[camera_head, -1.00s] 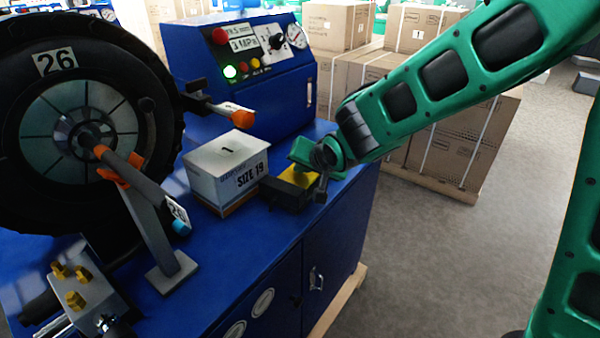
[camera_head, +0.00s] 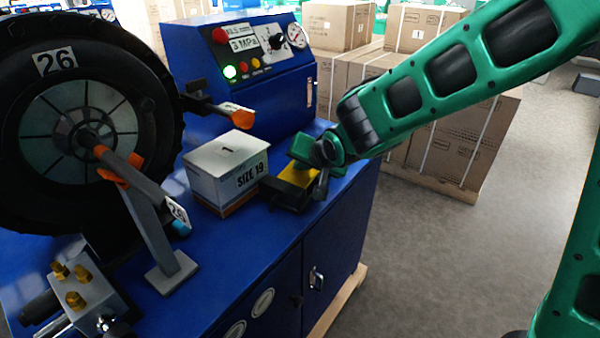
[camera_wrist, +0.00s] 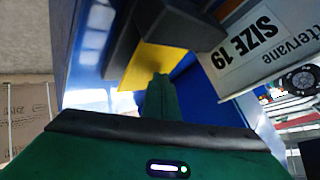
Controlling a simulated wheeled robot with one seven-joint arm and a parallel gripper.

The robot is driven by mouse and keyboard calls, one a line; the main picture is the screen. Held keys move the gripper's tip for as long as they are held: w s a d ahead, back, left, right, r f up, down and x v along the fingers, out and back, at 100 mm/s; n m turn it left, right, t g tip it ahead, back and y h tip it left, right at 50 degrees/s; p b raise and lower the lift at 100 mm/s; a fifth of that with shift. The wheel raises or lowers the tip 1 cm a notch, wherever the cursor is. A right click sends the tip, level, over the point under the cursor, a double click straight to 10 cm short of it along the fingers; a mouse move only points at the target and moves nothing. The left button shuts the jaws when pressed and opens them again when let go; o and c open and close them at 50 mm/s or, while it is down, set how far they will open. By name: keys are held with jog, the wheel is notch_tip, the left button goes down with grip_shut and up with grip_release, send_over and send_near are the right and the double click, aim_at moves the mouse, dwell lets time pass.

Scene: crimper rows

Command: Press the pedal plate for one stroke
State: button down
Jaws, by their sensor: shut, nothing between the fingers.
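The pedal plate (camera_head: 298,174) is a yellow plate on a dark base, on the blue bench beside the white SIZE 19 box. In the wrist view the yellow plate (camera_wrist: 148,66) lies just beyond the fingertips, with a dark block beside it. My gripper (camera_wrist: 160,80) is shut and empty, its narrow green fingers pointing at the plate. In the head view my green wrist is over the plate's back right side and hides part of it. I cannot tell whether the fingertips touch the plate.
The SIZE 19 box (camera_head: 228,172) stands close left of the pedal. A blue control panel (camera_head: 250,65) with a lit green lamp rises behind. A large black wheel (camera_head: 150,130) on a stand fills the left. Cartons (camera_head: 440,135) stand on a pallet at the right.

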aim_at(301, 176)
jog(key=shift+r, duration=0.55)
jog(key=shift+s+a+r, duration=0.1)
jog(key=shift+r, duration=1.15)
jog(key=shift+s+a+r, duration=0.1)
jog(key=shift+r, duration=1.15)
jog(key=shift+d, duration=0.1)
jog(key=s+d+f+m+g+h, duration=0.1)
jog(key=s+d, duration=0.2)
jog(key=d, duration=0.6)
jog(key=s+d+f+g+h, duration=0.15)
jog(key=s+d, duration=0.25)
jog(key=d, duration=0.6)
jog(key=s+d+m+g+h, duration=0.1)
jog(key=s+d+h, duration=0.15)
jog(key=d, duration=0.65)
jog(key=s+d+f+g, duration=0.1)
jog(key=s+d, duration=0.4)
jog(key=s, duration=0.7)
jog(key=s+d+f+m+g+y, duration=0.1)
jog(key=s+d+g, duration=0.3)
jog(key=s, duration=0.9)
jog(key=shift+s+d+f+g, duration=0.15)
jog(key=shift+s+d+g, duration=0.15)
jog(key=shift+d, duration=0.8)
